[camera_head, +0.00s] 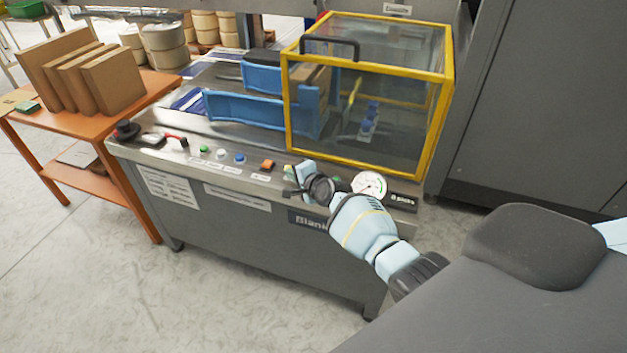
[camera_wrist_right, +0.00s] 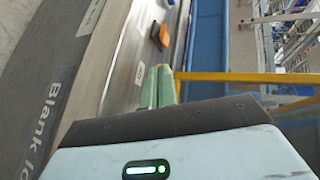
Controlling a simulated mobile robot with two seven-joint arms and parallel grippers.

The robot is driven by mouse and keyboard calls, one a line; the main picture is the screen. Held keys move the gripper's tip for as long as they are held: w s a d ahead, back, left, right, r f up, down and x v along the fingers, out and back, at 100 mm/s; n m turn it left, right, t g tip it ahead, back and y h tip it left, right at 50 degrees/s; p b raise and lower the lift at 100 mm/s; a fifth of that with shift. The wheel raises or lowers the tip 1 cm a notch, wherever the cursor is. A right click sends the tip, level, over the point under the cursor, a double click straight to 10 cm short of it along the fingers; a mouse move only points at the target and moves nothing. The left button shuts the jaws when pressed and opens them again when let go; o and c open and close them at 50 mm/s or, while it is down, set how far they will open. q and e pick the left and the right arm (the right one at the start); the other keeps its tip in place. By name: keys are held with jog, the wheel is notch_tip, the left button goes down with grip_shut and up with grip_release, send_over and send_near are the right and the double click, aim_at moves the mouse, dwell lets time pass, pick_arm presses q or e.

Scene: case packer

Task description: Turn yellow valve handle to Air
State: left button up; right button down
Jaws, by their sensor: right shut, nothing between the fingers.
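My right gripper (camera_head: 289,171) is at the front control panel of the machine, just right of the orange switch. Its pale green fingers (camera_wrist_right: 158,88) are shut with nothing between them, over the panel edge in the right wrist view. I cannot make out the yellow valve handle for certain; the gripper and wrist hide part of the panel. A small yellow piece (camera_head: 355,90) shows behind the clear guard, but I cannot tell what it is. No "Air" mark is readable. My left gripper is not in view.
A yellow-framed clear guard (camera_head: 448,100) with a black handle stands behind my right gripper. The panel carries an orange switch (camera_head: 267,165), a blue button (camera_head: 239,158) and a round gauge (camera_head: 369,185). An orange table (camera_head: 155,92) with cardboard stands left. The floor in front is clear.

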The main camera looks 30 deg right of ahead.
jog(key=shift+w, duration=0.15)
jog(key=shift+w+a, duration=0.1)
jog(key=shift+a, duration=0.1)
jog(key=shift+w+m+h, duration=0.35)
jog(key=shift+m+h, duration=0.35)
jog(key=shift+h, duration=0.1)
jog(key=shift+w+d, duration=0.1)
jog(key=shift+w, duration=0.2)
jog(key=shift+w+d, duration=0.15)
jog(key=shift+w, duration=0.4)
